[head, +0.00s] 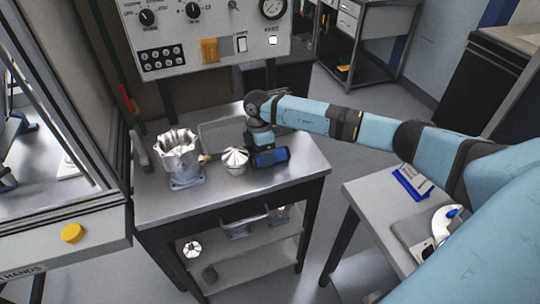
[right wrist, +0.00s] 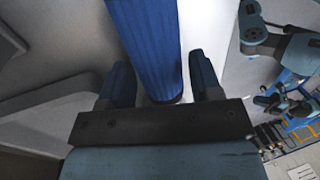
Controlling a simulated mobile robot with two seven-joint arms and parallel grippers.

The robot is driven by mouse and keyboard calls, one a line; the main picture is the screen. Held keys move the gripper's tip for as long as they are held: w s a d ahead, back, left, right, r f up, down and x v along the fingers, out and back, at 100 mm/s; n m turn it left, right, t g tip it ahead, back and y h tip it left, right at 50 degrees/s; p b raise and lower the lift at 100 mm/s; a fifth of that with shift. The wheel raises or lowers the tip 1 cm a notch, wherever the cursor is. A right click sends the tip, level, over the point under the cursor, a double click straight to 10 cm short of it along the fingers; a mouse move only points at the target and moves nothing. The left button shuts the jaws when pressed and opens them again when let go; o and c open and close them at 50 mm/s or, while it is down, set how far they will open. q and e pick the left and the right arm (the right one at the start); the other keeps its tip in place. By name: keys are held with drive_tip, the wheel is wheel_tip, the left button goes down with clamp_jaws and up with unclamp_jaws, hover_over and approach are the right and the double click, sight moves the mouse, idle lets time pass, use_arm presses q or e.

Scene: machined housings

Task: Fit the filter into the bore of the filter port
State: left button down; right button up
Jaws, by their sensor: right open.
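The filter is a dark blue pleated cylinder (head: 271,157), lying on the metal workbench in the head view. In the right wrist view the filter (right wrist: 146,40) reaches in from the top, with one end between my fingers. My right gripper (right wrist: 160,80) is open, one finger on each side of the filter; I cannot tell whether either touches it. In the head view the gripper (head: 260,145) is partly hidden by its own wrist. A silver housing (head: 181,172) with a scalloped upper rim stands upright to the left. I cannot make out which opening is the filter port's bore. My left gripper is not in view.
A fluted silver part (head: 235,159) stands between housing and filter. The workbench (head: 230,188) has a clear front strip; metal parts sit on its lower shelf (head: 255,254). A control panel (head: 205,35) rises behind. A glazed cabinet (head: 60,120) borders the left; another table (head: 370,195) is at right.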

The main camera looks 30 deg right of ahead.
drive_tip(key=shift+f, duration=0.25)
drive_tip(key=c, duration=0.8)
drive_tip(key=shift+r, duration=0.15)
drive_tip(key=s+v, duration=0.1)
drive_tip(key=v, duration=0.5)
drive_tip(key=s+v, duration=0.2)
drive_tip(key=v, duration=0.4)
drive_tip(key=s+a+r+b+v, duration=0.1)
drive_tip(key=v, duration=0.6)
drive_tip(key=shift+s+r, duration=0.15)
drive_tip(key=shift+s, duration=0.05)
